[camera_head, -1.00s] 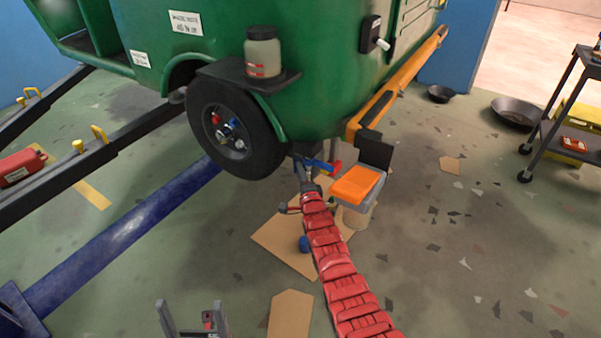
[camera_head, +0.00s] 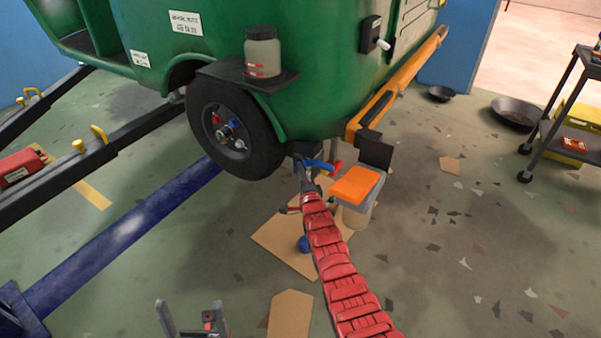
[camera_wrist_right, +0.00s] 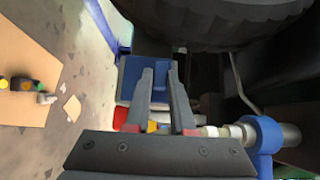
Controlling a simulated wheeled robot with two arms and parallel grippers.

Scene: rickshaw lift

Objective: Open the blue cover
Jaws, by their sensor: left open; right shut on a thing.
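The blue cover (camera_head: 320,165) is under the green rickshaw body (camera_head: 320,110), just right of the wheel. In the right wrist view it is a blue square panel (camera_wrist_right: 130,80) behind my fingers. My right gripper (camera_head: 304,168), at the end of the red segmented arm, reaches up to it. Its fingers (camera_wrist_right: 160,72) are close together on the cover's edge; the exact contact is hard to see. A red part (camera_head: 337,168) shows beside the cover. My left gripper (camera_head: 193,318) is open and empty at the bottom of the head view.
The black wheel (camera_head: 235,128) is close to my right gripper. An orange-topped stool-like object (camera_head: 357,184) stands just right of it. Cardboard pieces (camera_head: 290,313) lie on the floor. A blue beam (camera_head: 125,235) crosses at left.

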